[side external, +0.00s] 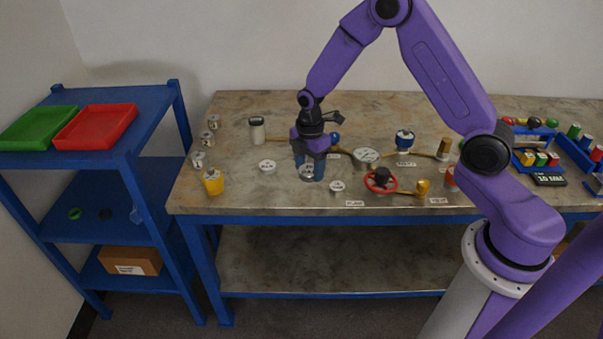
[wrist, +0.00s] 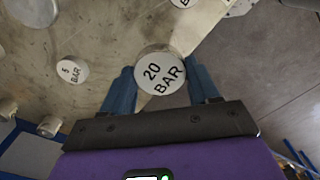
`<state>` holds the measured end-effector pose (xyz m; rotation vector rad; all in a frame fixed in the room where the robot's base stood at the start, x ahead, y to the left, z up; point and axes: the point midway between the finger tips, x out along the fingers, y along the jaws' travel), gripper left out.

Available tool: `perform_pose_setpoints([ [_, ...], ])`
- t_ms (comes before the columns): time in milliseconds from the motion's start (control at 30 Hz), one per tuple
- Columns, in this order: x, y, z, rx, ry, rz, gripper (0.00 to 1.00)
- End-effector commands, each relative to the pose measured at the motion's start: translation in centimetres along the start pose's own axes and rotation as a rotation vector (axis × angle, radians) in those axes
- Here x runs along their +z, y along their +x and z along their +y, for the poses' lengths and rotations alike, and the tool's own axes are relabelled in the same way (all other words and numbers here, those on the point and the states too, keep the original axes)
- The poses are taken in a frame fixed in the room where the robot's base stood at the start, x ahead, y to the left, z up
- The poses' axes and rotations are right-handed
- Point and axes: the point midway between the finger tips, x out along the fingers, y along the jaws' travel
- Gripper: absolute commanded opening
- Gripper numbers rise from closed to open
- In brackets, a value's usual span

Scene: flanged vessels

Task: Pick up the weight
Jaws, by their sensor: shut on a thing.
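A round metal weight with a white top reading "20 BAR" (wrist: 160,73) sits between my two blue fingers in the wrist view. It also shows in the side view as a small silver cylinder (side external: 307,172), partly covered by the fingers. My gripper (side external: 312,170) points down over the front left part of the workbench (side external: 240,195) and is shut on this weight. I cannot tell whether the weight's base touches the bench. A smaller weight marked "5 BAR" (wrist: 72,70) stands apart to the left in the wrist view.
White-topped pieces stand to the left (side external: 267,166) and right (side external: 337,185) of my gripper. A gauge (side external: 366,155), a red handwheel (side external: 380,188) and a blue-topped fitting (side external: 404,137) are further right. A blue shelf (side external: 150,170) is beyond.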

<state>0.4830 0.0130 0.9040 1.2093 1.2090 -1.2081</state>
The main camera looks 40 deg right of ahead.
Motion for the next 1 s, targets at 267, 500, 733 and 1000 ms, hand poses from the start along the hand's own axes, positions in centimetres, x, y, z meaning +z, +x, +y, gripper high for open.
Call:
perform_pose_setpoints([
  [267,0.1,-3.6,-5.1,0.001,0.0,0.0,0.13],
  [500,0.2,-5.2,-8.8,0.001,0.0,0.0,0.13],
  [733,0.3,-5.9,-10.1,0.001,0.001,0.0,0.13],
  [1000,2.9,-8.1,-6.1,0.006,0.008,0.001,0.13],
])
